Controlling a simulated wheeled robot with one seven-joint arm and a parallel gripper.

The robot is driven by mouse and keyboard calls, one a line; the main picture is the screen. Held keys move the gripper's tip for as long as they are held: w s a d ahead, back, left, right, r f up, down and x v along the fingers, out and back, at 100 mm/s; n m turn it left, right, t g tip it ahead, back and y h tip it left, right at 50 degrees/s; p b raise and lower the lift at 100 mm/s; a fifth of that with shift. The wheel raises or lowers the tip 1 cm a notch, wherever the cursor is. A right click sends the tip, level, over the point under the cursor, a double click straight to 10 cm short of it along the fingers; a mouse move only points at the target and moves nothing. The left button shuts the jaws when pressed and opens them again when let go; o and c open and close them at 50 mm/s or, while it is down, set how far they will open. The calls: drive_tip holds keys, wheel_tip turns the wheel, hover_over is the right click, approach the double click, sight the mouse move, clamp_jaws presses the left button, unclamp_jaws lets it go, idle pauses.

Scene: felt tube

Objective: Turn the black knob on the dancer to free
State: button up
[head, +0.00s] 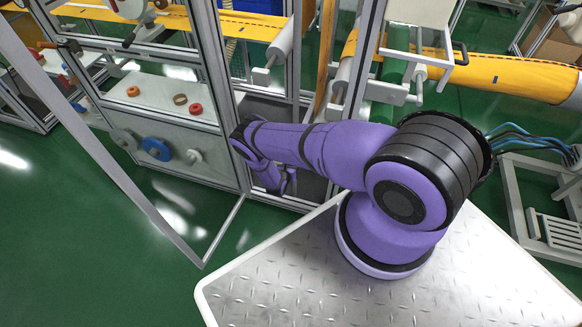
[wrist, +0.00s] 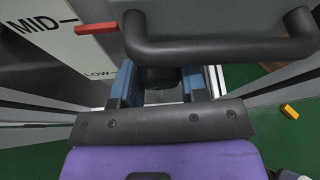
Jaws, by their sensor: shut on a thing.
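In the wrist view a dark, rounded black piece, seemingly the black knob (wrist: 160,78), sits between the blue fingers of my gripper (wrist: 160,90). The fingers are shut on it, and its face is mostly hidden. Above it a light panel (wrist: 95,55) carries the words MID and LOW. A red pointer (wrist: 97,28) ends close to the MID mark. No FREE word shows. In the head view my arm reaches into the machine frame, and the gripper and knob cannot be made out there.
A thick black bar handle (wrist: 220,45) crosses just above my fingers in the wrist view. In the head view aluminium posts (head: 213,70) and a grey panel with reels (head: 165,150) stand left of my arm. Green floor (head: 90,240) is clear at lower left.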

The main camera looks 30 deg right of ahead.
drive_tip(key=o, duration=0.9)
drive_tip(key=shift+o, duration=0.2)
drive_tip(key=v, duration=1.1)
drive_tip(key=shift+f, duration=0.1)
